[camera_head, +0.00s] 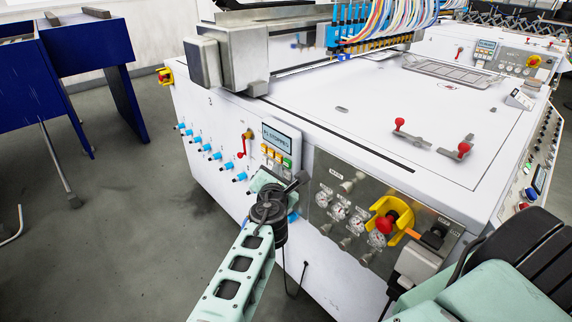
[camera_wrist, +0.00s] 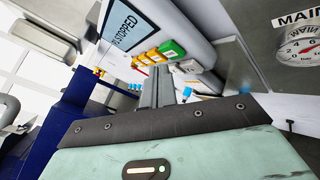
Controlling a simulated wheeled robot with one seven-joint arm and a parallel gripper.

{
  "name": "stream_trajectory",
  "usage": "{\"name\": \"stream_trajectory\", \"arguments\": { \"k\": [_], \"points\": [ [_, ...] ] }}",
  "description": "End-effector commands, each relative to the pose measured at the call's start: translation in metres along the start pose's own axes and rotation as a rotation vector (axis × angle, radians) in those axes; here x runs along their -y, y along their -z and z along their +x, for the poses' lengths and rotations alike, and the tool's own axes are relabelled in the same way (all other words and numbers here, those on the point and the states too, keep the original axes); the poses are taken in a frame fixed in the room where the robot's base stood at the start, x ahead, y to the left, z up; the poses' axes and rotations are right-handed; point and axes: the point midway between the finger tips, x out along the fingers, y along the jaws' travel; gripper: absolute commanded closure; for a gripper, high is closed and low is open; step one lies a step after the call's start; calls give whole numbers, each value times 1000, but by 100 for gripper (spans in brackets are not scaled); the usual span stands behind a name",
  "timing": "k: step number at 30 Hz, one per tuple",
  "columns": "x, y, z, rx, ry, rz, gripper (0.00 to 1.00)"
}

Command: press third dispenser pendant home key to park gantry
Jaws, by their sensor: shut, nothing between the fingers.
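The pendant (camera_head: 281,137) is a pale box on the machine's front left corner. Its display reads "STOPPED", and coloured keys sit below it. In the wrist view its display (camera_wrist: 126,24) is at the top. A green key (camera_wrist: 172,49), yellow and orange keys (camera_wrist: 147,57) and a pale key (camera_wrist: 185,66) show beside the display. I cannot read the key labels, so I cannot tell which is home. My gripper (camera_wrist: 160,72) is shut and empty, its grey fingers pointing up close to the keys. Contact cannot be told. In the head view my gripper (camera_head: 303,177) is just below the pendant.
A steel panel with gauges (camera_head: 340,211) and a red knob in a yellow guard (camera_head: 388,220) lies right of my gripper. A red-handled valve (camera_head: 244,145) and blue fittings (camera_head: 217,156) are to the left. A dark blue bench (camera_head: 85,55) stands farther left, with open floor between.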

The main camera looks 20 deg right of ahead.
Motion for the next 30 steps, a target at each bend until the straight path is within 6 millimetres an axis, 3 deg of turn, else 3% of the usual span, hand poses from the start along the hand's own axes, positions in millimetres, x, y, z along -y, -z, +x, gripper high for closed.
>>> {"name": "stream_trajectory", "arguments": {
  "k": [30],
  "points": [
    [5,-5,7,0,0,0,100]
  ]
}}
